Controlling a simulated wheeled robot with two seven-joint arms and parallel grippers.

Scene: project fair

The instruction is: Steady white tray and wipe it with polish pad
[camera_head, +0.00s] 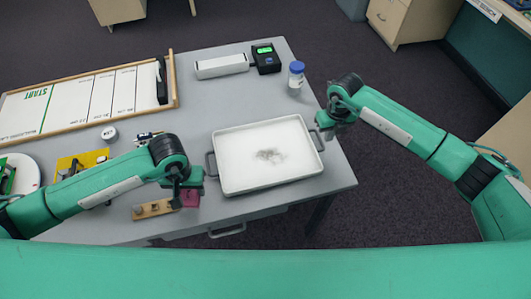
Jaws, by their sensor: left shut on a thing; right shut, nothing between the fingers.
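The white tray (240,183) lies flat on the grey table, with a dark grey smudge (270,155) near the middle of its floor. It has a dark handle at its left side (210,164) and one at its right side. My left gripper (181,194) is left of the tray, pointing down, shut on the magenta polish pad (191,199); the arm partly hides the pad. Whether the pad touches the table I cannot tell. My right gripper (325,125) is shut and empty beside the tray's right handle; contact with the handle is unclear.
A wooden block with pegs (150,209) lies just left of the pad. A blue-capped jar (296,76), a device with a green display (266,59) and a white bar (221,66) stand behind the tray. A framed START board (75,102) fills the back left.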

